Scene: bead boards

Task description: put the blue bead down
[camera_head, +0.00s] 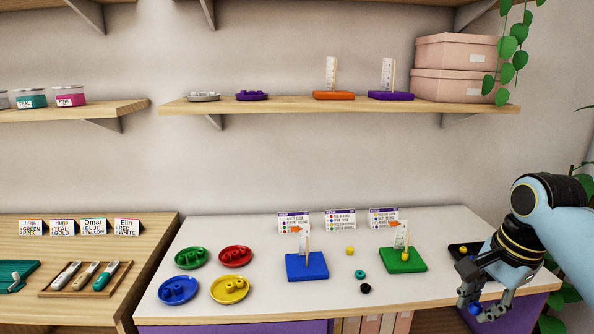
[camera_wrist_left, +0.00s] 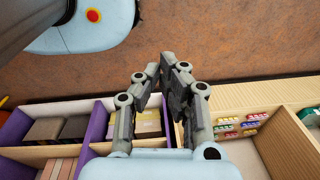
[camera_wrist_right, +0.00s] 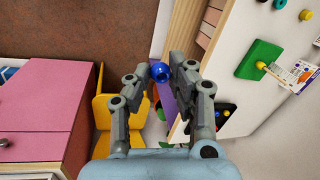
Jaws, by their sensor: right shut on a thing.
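The blue bead (camera_wrist_right: 159,71) is between the fingertips of my right gripper (camera_wrist_right: 160,74). In the head view this bead (camera_head: 475,308) is low at the right, near the table's front right corner. The green board (camera_head: 404,262) has an upright post with a yellow bead at its base and a card behind. The blue board (camera_head: 307,267) has a post with no bead visible on it. My left gripper (camera_wrist_left: 162,70) shows only in its wrist view, with its fingertips together and nothing visible between them.
A black tray (camera_head: 454,248) with a blue bead lies at the table's right end. Loose yellow (camera_head: 350,251), teal (camera_head: 360,273) and black (camera_head: 366,288) beads lie between the boards. Green, red, blue and yellow dishes stand at the left. Instruction cards stand behind.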

